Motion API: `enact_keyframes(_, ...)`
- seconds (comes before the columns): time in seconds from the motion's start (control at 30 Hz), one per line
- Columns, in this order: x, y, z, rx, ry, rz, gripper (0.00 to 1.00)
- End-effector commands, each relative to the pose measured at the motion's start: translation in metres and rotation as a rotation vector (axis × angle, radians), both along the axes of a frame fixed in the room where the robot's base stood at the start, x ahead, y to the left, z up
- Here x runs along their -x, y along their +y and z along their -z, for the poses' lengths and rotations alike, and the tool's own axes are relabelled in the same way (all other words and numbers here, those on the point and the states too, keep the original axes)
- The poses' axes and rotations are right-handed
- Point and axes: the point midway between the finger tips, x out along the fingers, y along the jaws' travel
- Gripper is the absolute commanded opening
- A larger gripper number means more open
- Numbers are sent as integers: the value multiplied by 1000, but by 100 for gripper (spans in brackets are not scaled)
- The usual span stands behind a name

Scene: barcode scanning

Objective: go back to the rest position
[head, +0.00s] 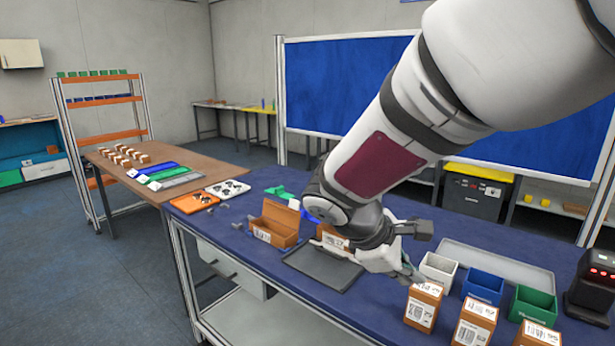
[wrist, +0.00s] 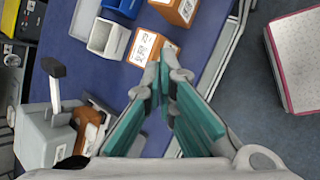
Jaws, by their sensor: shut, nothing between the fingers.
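My gripper (head: 408,272) is low over the blue table, just behind and left of the nearest barcoded box (head: 423,306) in the head view. In the wrist view my gripper (wrist: 164,66) has its teal-padded fingers meeting at the tips, shut with nothing between them. The same barcoded box also shows in the wrist view (wrist: 144,46), just beyond the fingertips. I cannot tell whether the fingertips touch it.
The blue table (head: 235,222) also holds barcoded boxes (head: 474,324), a white bin (head: 438,268), a blue bin (head: 483,287), a green bin (head: 533,305), a black scanner (head: 594,285), a dark tray (head: 322,270) and an open orange box (head: 275,226). My arm hides part of the table.

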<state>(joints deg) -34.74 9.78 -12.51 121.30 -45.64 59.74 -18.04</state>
Motion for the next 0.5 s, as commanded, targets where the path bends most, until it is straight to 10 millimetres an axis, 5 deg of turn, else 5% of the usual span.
enact_keyframes(0.2, 77, -32, -37, -284, -114, 306, 0)
enact_keyframes(0.5, 173, -38, -71, -632, -292, 687, 0)
